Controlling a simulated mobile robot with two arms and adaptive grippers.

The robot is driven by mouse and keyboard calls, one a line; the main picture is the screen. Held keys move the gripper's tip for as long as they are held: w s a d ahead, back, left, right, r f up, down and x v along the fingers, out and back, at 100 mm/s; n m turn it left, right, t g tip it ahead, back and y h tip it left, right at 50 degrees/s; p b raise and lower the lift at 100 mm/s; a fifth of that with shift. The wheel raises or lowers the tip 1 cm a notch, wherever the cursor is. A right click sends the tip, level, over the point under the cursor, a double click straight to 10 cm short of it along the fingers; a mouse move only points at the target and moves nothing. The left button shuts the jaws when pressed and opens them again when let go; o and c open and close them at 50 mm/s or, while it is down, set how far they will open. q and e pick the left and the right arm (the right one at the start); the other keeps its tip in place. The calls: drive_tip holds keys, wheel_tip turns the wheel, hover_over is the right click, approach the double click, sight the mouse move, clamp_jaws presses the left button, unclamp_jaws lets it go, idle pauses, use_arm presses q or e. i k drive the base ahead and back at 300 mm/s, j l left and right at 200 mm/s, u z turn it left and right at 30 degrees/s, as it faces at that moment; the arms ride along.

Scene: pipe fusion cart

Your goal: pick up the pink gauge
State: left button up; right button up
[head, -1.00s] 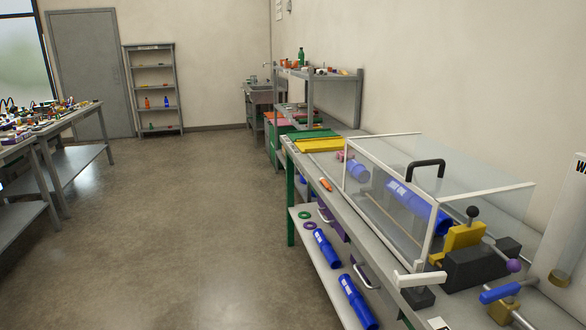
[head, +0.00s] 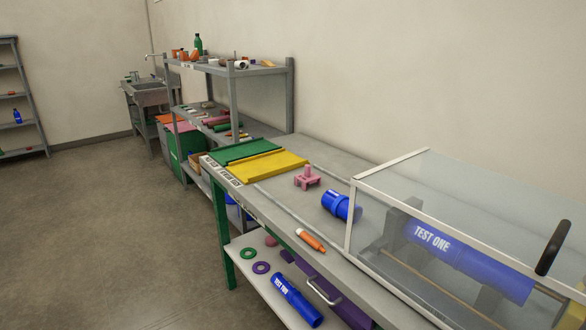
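The pink gauge (head: 307,178) stands on the grey cart top, a small block-like piece with upright prongs. It sits between the yellow tray (head: 266,166) and a short blue pipe (head: 341,205). Nothing touches it that I can see. Neither of my grippers is in the head view.
A clear box with a white frame (head: 388,166) covers the cart's right part, with a blue pipe (head: 455,258) inside. An orange marker (head: 311,240) lies near the front edge. A green tray (head: 245,150) and a loaded shelf rack (head: 290,100) stand behind.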

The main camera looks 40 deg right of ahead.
sight(309, 177)
drive_tip(key=i+z, duration=0.45)
drive_tip(key=i+j+z, duration=0.25)
drive_tip(key=z, duration=0.25)
drive_tip(key=i+j+z, duration=0.3)
drive_tip(key=z, duration=0.15)
